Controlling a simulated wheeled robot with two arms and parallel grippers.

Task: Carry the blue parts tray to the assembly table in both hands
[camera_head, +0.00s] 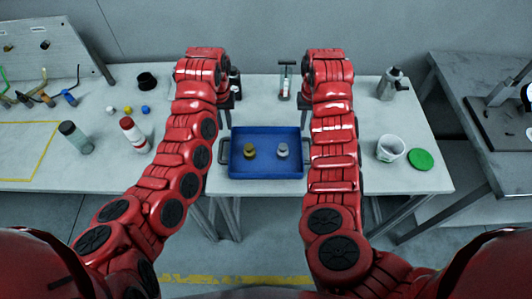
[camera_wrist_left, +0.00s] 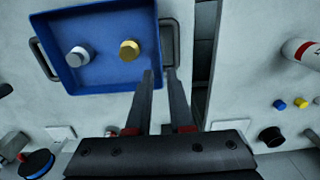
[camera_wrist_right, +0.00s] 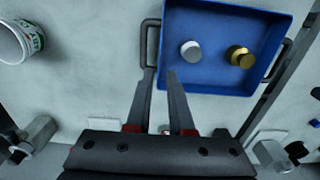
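The blue parts tray (camera_head: 266,172) lies flat on the middle light-topped table (camera_head: 420,180). It holds a brass part and a silver part and has a dark handle at each short end. My left gripper (camera_head: 229,103) is open and empty, beyond the tray's left handle. In the left wrist view its fingertips (camera_wrist_left: 159,72) appear close to that handle (camera_wrist_left: 171,45). My right gripper (camera_head: 308,103) is open and empty beyond the right end. In the right wrist view its fingertips (camera_wrist_right: 160,72) appear near the right handle (camera_wrist_right: 150,44). My right arm hides that handle in the head view.
A white tub (camera_head: 390,150), a green lid (camera_head: 420,159) and a grey metal can (camera_head: 389,84) stand to the right. The left table has a yellow-outlined area, bottles (camera_head: 134,136) and small parts. A darker table (camera_head: 465,110) is at far right.

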